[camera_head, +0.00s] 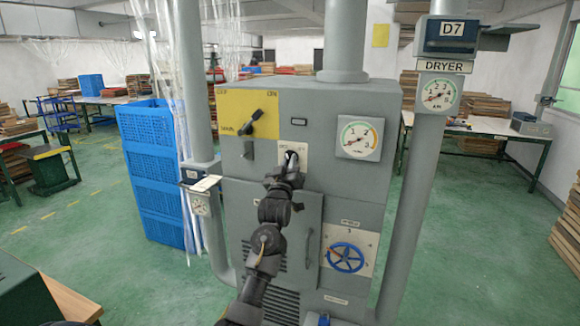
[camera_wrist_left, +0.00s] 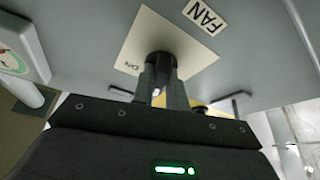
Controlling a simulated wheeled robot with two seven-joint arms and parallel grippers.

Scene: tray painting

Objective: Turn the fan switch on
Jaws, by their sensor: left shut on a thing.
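The fan switch is a dark knob (camera_wrist_left: 162,62) on a pale square plate (camera_wrist_left: 188,52), with a "FAN" label (camera_wrist_left: 206,16) beside it and the letters "ON" on the plate. In the head view its plate (camera_head: 284,147) is on the front of the grey dryer cabinet (camera_head: 325,110). My left gripper (camera_head: 290,160) is at the plate, its fingers shut around the knob, as the left wrist view (camera_wrist_left: 160,82) also shows. The fingers hide part of the knob, and its exact angle is hard to read. My right gripper is not in view.
A black lever (camera_head: 252,122) on a yellow plate (camera_head: 235,105) is left of the fan switch. A gauge (camera_head: 360,137) is to its right, and a blue handwheel (camera_head: 345,257) is lower down. Blue crates (camera_head: 155,175) stand left of the cabinet.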

